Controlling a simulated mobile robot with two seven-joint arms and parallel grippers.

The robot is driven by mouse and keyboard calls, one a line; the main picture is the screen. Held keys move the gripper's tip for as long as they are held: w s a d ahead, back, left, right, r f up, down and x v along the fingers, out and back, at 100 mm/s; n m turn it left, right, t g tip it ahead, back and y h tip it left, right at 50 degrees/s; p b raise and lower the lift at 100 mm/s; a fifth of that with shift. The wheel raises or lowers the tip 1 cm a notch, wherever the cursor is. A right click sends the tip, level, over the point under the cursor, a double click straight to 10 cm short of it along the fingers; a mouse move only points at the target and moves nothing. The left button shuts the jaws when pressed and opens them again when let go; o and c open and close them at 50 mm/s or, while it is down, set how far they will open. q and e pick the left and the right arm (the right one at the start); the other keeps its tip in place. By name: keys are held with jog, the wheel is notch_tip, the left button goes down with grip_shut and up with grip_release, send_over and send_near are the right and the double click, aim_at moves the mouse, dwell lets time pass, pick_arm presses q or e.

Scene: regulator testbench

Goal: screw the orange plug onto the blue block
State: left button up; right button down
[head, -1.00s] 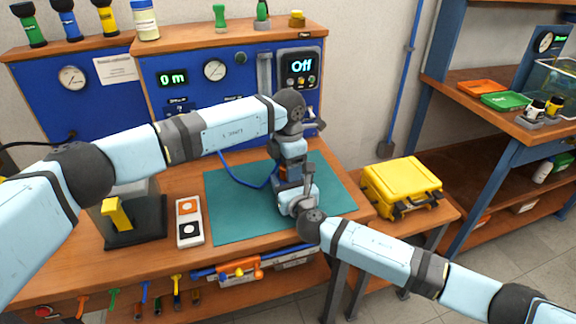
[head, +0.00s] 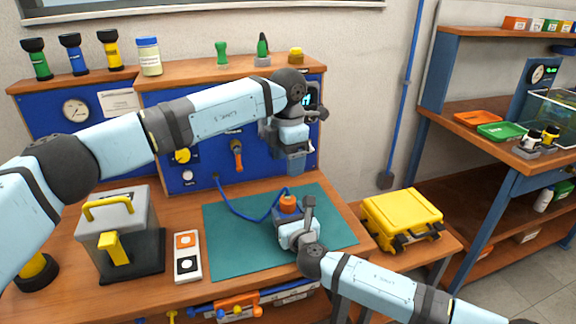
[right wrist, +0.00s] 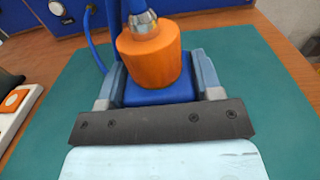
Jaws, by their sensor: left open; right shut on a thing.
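The orange plug (head: 288,202) sits on top of the blue block (head: 287,212) above the teal mat (head: 232,242). In the right wrist view the plug (right wrist: 150,58) stands nearly upright on the block (right wrist: 160,90), with a silver fitting and blue hose at its top. How far the plug is threaded cannot be told. My right gripper (head: 291,222) is shut on the block, its fingers on both sides, also seen in the right wrist view (right wrist: 160,95). My left gripper (head: 289,168) is open and empty, above and apart from the plug, in front of the blue panel.
The blue hose (head: 240,207) runs from the panel (head: 215,165) to the plug. A grey box with a yellow handle (head: 108,208) and a white two-button pad (head: 187,256) stand left of the mat. A yellow case (head: 402,215) is at right. Much of the mat is clear.

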jog(key=shift+c, duration=1)
grip_release()
jog(key=shift+s, duration=0.1)
jog(key=p+v, duration=0.2)
jog(key=v, duration=1.1)
jog(key=shift+s, duration=0.35)
